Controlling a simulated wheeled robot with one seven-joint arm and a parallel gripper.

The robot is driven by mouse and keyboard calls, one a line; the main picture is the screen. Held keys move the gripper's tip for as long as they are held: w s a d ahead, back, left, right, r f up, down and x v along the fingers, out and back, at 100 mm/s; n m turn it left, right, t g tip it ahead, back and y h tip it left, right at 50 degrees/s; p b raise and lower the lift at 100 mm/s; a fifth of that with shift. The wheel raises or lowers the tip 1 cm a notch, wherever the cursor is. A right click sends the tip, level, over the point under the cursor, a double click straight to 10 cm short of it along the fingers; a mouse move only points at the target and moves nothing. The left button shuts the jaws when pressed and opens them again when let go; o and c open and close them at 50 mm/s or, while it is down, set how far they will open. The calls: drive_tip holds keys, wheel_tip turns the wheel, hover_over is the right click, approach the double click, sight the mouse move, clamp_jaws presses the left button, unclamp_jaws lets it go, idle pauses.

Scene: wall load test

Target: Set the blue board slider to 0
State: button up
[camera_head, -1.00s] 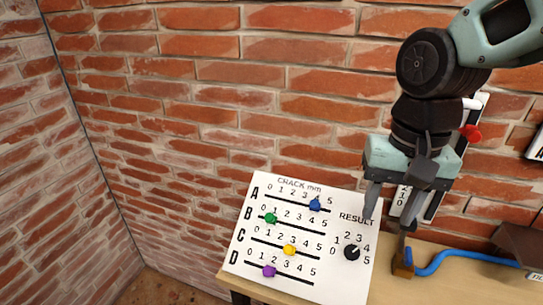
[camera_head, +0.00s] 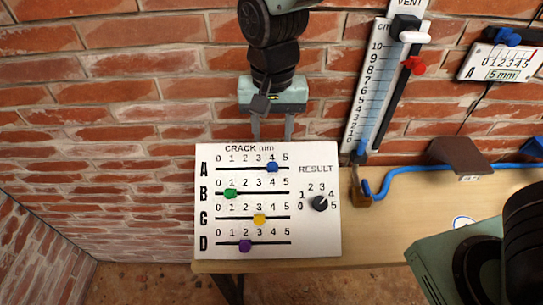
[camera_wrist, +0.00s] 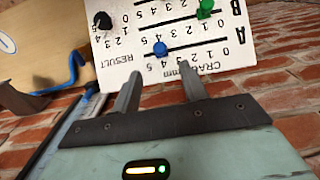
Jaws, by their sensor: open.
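The white board (camera_head: 215,250) stands at the table's left end, headed "CRACK mm". Its blue slider (camera_head: 272,167) is in row A, at about 4. The blue slider also shows in the wrist view (camera_wrist: 160,48), just beyond the fingertips. My gripper (camera_head: 272,138) is open and empty, pointing down just above the board's top edge, over the right half of row A. In the wrist view my gripper's two fingers (camera_wrist: 160,84) are apart, with the slider between their lines and not touched.
Below are a green slider (camera_head: 230,194) near 1, a yellow slider (camera_head: 260,219) near 3 and a purple slider (camera_head: 245,246) near 2. A black RESULT knob (camera_head: 319,203) is at the right. A tall scale (camera_head: 368,90) and blue hose (camera_head: 420,172) lie further right.

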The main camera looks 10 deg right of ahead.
sight(273, 165)
wheel_tip(273, 165, down, 9)
drive_tip(key=shift+f+p, duration=0.1)
drive_tip(key=shift+p, duration=0.3)
